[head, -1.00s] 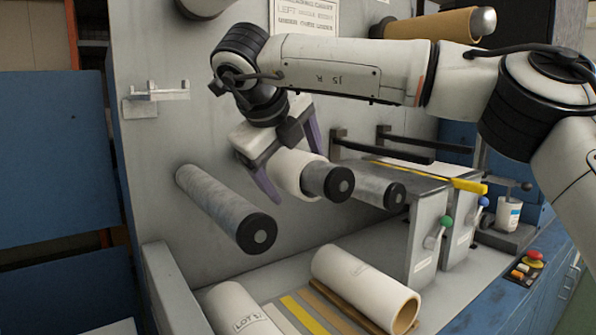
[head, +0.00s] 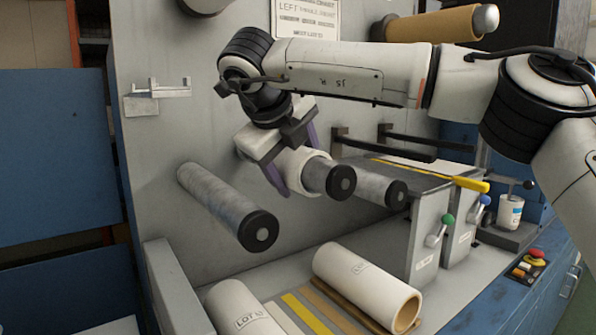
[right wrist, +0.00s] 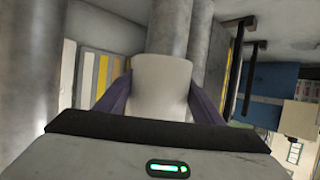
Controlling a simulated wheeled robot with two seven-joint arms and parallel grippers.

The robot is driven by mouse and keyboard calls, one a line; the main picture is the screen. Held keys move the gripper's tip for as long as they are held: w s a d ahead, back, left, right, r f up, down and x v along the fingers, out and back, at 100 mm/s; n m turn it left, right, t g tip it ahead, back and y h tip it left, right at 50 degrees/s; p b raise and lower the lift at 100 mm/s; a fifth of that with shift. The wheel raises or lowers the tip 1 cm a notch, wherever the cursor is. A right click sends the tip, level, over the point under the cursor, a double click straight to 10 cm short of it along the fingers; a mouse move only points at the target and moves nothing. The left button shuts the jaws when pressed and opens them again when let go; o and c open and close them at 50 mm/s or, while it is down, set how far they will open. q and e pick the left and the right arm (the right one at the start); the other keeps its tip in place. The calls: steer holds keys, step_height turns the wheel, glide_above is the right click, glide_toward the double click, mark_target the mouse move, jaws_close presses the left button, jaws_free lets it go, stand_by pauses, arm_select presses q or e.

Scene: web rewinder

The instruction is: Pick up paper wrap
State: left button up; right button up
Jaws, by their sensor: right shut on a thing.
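A white paper wrap (head: 294,168) sits around the middle one of three grey spindles on the machine's grey panel. My right gripper (head: 297,162) reaches in from the right, and its purple fingers are shut on the wrap from both sides. In the right wrist view the wrap (right wrist: 161,84) fills the gap between the two fingers (right wrist: 158,95). The middle spindle (head: 322,177) sticks out of the wrap, with a black end cap. My left gripper is not in view.
The left spindle (head: 215,200) and the right spindle (head: 378,186) are bare. White rolls (head: 365,285) lie on the bed below, one marked LOT (head: 240,308). Levers (head: 447,220) and a red button (head: 537,254) are at the right. A small bracket (head: 155,97) is on the panel.

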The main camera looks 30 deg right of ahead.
steer(key=s+d+b, duration=0.2)
steer(key=s+b, duration=0.2)
steer(key=s, duration=1.3)
steer(key=shift+s+d+b, duration=0.25)
steer(key=shift+s+b, duration=0.05)
steer(key=shift+s, duration=0.1)
